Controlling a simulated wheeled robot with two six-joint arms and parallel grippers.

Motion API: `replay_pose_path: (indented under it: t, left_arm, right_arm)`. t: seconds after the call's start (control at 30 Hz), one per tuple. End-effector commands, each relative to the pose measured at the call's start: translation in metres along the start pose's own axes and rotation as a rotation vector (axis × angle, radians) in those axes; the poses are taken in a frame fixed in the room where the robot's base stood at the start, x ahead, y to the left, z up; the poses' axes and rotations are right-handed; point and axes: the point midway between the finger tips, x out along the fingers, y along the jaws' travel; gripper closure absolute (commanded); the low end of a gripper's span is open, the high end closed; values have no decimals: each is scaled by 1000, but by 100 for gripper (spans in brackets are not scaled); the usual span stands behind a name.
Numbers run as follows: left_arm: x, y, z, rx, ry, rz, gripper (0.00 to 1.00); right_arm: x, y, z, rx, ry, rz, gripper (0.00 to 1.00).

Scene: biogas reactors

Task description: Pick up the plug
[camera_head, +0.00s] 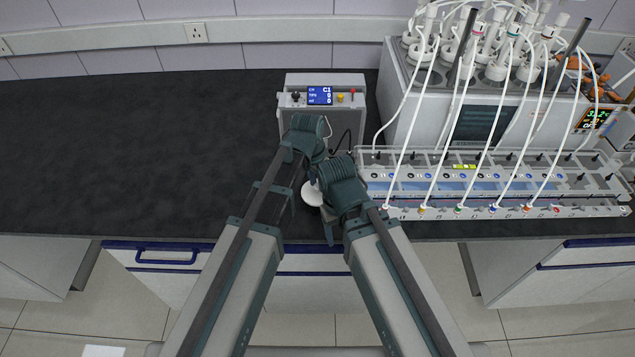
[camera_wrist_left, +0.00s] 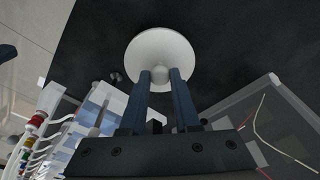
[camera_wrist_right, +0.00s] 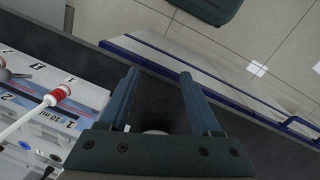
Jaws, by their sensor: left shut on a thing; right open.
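The plug appears to be the white round disc with a small knob, seen in the left wrist view (camera_wrist_left: 160,52). My left gripper (camera_wrist_left: 160,76) is shut on the knob, with the disc beyond the fingertips. In the head view the white disc (camera_head: 312,194) shows between my two arms, partly covered by them. My left gripper (camera_head: 312,160) is just above it there, its fingertips mostly hidden. My right gripper (camera_wrist_right: 160,76) is open near the bench's front edge, with nothing seen between its fingertips. A small white part shows low between its finger bases; I cannot tell what it is.
A grey box with a blue display (camera_head: 320,95) stands behind my grippers. To the right are a long rack with coloured connectors (camera_head: 480,185) and a bath with bottles and white tubes (camera_head: 490,95). The black bench (camera_head: 130,150) is clear on the left.

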Motion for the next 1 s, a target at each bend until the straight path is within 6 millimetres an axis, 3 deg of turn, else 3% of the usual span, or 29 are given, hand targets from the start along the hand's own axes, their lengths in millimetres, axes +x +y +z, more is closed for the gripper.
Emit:
replay_pose_path:
  t: [0.03,0.2,0.47,0.63,0.83,0.93,1.0]
  left_arm:
    - [-14,0,-2,0,0,0,100]
    - [-41,0,-6,0,0,0,100]
    - [-75,0,-11,0,0,0,100]
    - [-79,0,-12,0,0,0,100]
    - [-63,0,-10,0,0,0,100]
    - [-66,0,-10,0,0,0,100]
    - [-68,0,-10,0,0,0,100]
  right_arm:
    - [-14,1,1,0,0,0,35]
    - [-41,4,2,0,0,0,35]
    - [-75,7,4,-1,0,0,35]
    - [-79,8,5,-2,0,0,35]
    - [-63,6,4,-1,0,0,35]
    - [-67,6,4,-1,0,0,49]
    - [-68,6,4,-1,0,0,50]
